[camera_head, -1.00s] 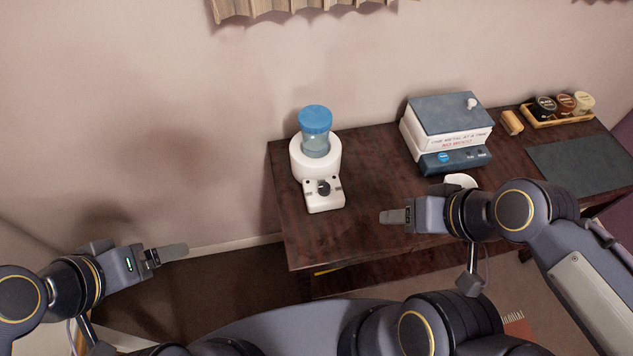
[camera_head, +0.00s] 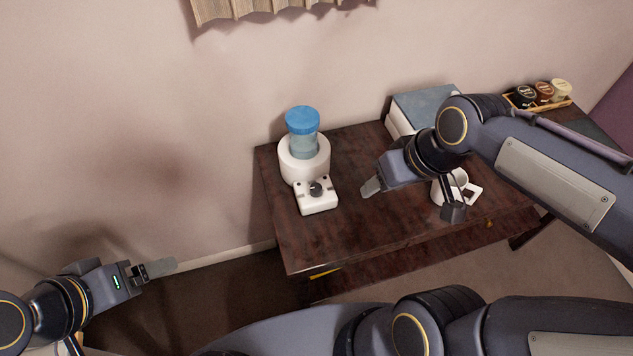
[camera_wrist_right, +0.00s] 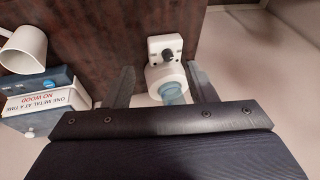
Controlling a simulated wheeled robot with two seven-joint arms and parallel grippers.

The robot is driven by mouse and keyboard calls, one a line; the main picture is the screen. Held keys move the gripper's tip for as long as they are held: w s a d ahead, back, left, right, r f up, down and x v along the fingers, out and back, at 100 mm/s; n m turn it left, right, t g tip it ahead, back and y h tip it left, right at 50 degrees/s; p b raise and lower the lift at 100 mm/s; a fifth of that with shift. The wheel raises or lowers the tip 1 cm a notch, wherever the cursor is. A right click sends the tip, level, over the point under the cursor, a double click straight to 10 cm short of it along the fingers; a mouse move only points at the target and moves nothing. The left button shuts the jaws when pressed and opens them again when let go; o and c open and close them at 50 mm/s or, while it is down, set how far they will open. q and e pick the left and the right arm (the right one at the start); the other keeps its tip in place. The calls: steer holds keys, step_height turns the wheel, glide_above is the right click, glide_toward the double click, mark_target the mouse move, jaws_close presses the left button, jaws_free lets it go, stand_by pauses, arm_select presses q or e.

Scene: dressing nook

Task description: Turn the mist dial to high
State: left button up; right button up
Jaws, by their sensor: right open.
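The humidifier (camera_head: 301,168) stands on the dark wooden table, a white base with a blue-capped clear tank. Its mist dial (camera_head: 317,189) is a dark knob on the white front block. In the right wrist view the dial (camera_wrist_right: 167,55) lies beyond the fingertips, between them sideways. My right gripper (camera_head: 370,188) is above the table to the right of the dial, apart from it; the wrist view shows its two fingers (camera_wrist_right: 160,80) spread and empty. My left gripper (camera_head: 160,267) is at the lower left, off the table; its finger gap is unclear.
A box with a blue-grey top (camera_head: 424,97) is partly hidden by my right arm. A tray with several small jars (camera_head: 541,101) is at the back right. The table front between humidifier and mug is clear.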

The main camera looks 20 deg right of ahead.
steer(key=w+a+f+n+g+h+b, duration=0.1)
steer(key=w+f+n, duration=0.1)
steer(key=w, duration=0.3)
steer(key=w+a+f+n+g+b, duration=0.1)
steer(key=w+a+f, duration=0.15)
steer(key=w, duration=0.25)
steer(key=n+g+h+b, duration=0.1)
steer(key=n+g, duration=0.1)
steer(key=n, duration=0.1)
glide_toward(316, 187)
steer(key=shift+s+f, duration=0.2)
steer(key=shift+w+a+f, duration=0.1)
steer(key=shift+f, duration=0.15)
step_height(316, 187, down, 8)
steer(key=shift+a+r, duration=0.2)
steer(key=shift+c, duration=0.2)
steer(key=c, duration=0.9)
